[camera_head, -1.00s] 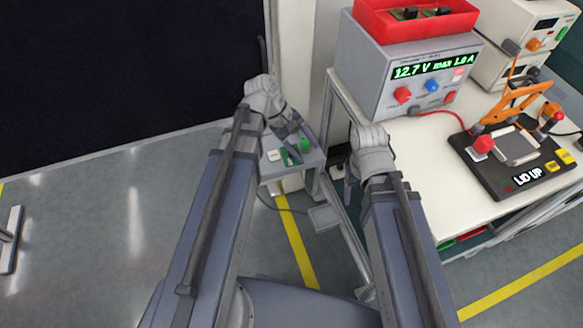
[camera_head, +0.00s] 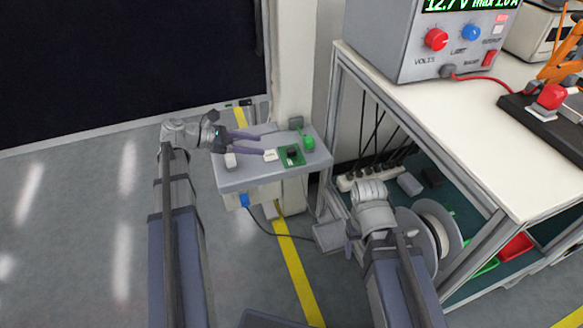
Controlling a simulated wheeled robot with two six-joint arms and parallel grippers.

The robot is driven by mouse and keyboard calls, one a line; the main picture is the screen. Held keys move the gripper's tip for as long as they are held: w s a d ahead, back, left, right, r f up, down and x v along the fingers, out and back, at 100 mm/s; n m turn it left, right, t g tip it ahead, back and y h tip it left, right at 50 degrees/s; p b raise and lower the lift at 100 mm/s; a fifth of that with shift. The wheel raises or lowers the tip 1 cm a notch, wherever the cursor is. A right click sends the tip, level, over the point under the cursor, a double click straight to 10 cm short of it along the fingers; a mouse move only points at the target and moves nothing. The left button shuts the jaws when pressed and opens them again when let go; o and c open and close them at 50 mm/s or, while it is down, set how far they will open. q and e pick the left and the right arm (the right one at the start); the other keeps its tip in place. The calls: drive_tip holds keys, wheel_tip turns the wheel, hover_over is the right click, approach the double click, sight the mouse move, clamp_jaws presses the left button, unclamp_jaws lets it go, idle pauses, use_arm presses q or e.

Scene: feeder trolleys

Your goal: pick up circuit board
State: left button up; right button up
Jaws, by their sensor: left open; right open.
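A small green circuit board (camera_head: 284,159) with a pale part on it lies on the grey top of a small stand (camera_head: 242,179), in the middle of the view. My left gripper (camera_head: 271,140) reaches in from the left above the stand. Its two fingers are apart and point right towards the board, with their tips just short of it. Nothing is held between them. My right gripper (camera_head: 351,238) is lower right, in front of the bench frame.
Another white block (camera_head: 231,160) sits further left. To the right stands a white bench (camera_head: 440,120) with a power supply (camera_head: 400,45). A cable spool (camera_head: 440,225) sits below. Floor at left is clear.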

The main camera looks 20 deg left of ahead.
use_arm(q)
drive_tip(key=shift+w+a+f, duration=0.1)
drive_tip(key=shift+a+f, duration=0.1)
drive_tip(key=shift+a, duration=0.2)
drive_tip(key=b, duration=0.3)
approach(288, 150)
drive_tip(key=x, duration=0.3)
drive_tip(key=shift+w+d+f, duration=0.1)
drive_tip(key=shift+d+f, duration=0.05)
drive_tip(key=shift+d, duration=0.05)
drive_tip(key=shift+w+d+f, duration=0.1)
drive_tip(key=shift+w+d, duration=0.15)
drive_tip(key=shift+d, duration=0.15)
use_arm(e)
wheel_tip(288, 150, down, 3)
drive_tip(key=shift+f, duration=0.2)
use_arm(q)
drive_tip(key=b+x, duration=0.2)
drive_tip(key=x, duration=0.3)
drive_tip(key=shift+w+f, duration=0.1)
drive_tip(key=shift+w, duration=0.05)
clamp_jaws()
use_arm(e)
wheel_tip(288, 150, down, 2)
drive_tip(key=shift+f, duration=0.1)
